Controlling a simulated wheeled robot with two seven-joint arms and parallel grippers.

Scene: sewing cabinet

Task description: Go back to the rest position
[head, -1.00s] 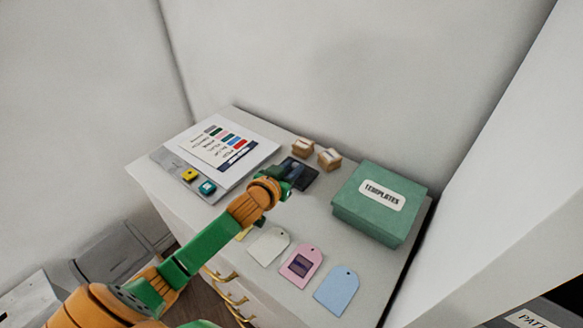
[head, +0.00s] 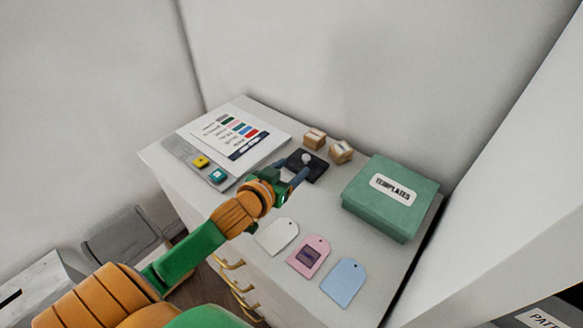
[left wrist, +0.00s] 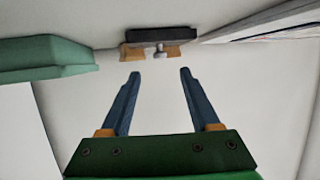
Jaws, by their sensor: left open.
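My left gripper (head: 291,168) is open, with two blue-grey fingers, above the cabinet top (head: 330,225). In the left wrist view the left gripper (left wrist: 160,73) has nothing between its fingers. The dark pad (left wrist: 162,35) also shows at the top of the left wrist view, apart from the fingers. My right gripper is not in view.
Two wooden blocks (head: 341,151) stand behind the pad. A green TEMPLATES box (head: 365,209) is at the right. White, pink (head: 309,256) and blue tags lie in front. A colour chart (head: 240,130) and yellow and teal pieces (head: 217,175) are at left. Walls enclose the cabinet.

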